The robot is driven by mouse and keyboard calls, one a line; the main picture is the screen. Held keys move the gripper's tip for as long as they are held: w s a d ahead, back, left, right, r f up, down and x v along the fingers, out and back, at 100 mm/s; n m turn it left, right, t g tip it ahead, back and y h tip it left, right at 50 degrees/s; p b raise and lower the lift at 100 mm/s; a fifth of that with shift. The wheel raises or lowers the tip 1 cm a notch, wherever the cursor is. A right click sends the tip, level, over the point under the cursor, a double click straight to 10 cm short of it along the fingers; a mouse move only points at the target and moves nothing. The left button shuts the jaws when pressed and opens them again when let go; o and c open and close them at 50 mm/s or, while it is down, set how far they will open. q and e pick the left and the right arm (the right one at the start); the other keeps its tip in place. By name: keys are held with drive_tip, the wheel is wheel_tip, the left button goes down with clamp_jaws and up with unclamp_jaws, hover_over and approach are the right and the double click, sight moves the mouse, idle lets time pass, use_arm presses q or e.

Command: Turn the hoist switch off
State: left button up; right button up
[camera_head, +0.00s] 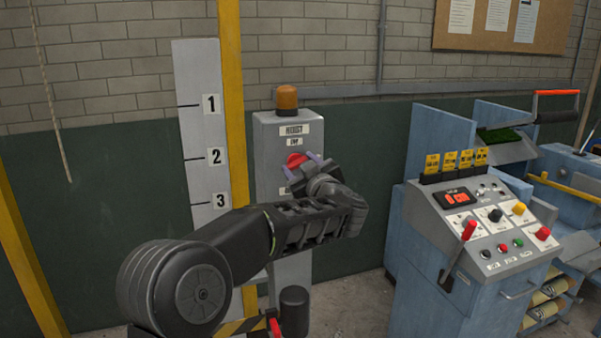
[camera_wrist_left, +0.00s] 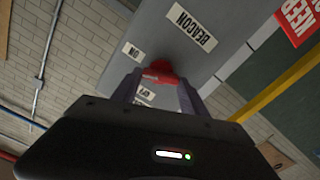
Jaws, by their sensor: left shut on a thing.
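A red switch (camera_head: 296,160) sits on the front of a grey upright box (camera_head: 268,140) with an orange lamp (camera_head: 287,97) on top. My left gripper (camera_head: 303,166) is at this switch, its two purple-grey fingers on either side of it. In the left wrist view the red switch (camera_wrist_left: 160,72) shows between the fingertips (camera_wrist_left: 157,88), and the gripper is shut on it. The large label (camera_wrist_left: 191,28) on the box reads BEACON, and a small label (camera_wrist_left: 132,50) reads ON. I see no readable hoist label. My right gripper is not in view.
A blue console (camera_head: 425,230) with a red lever (camera_head: 469,230), buttons and a small display stands to the right. A white board (camera_head: 198,130) numbered 1 to 3 and a yellow post (camera_head: 233,90) stand left of the box. Floor shows between box and console.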

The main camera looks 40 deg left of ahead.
use_arm(q)
drive_tip(key=n+b, duration=0.2)
drive_tip(key=shift+f+n, duration=0.2)
drive_tip(key=shift+n, duration=0.2)
drive_tip(key=n+b, duration=0.3)
drive_tip(key=n, duration=0.1)
drive_tip(key=shift+s+f+n, duration=0.1)
drive_tip(key=shift+n, duration=0.2)
drive_tip(key=n+b, duration=0.3)
drive_tip(key=n, duration=0.1)
drive_tip(key=shift+n+b, duration=0.55)
drive_tip(key=shift+n, duration=0.35)
drive_tip(key=o, duration=1.4)
drive_tip(key=shift+a, duration=0.1)
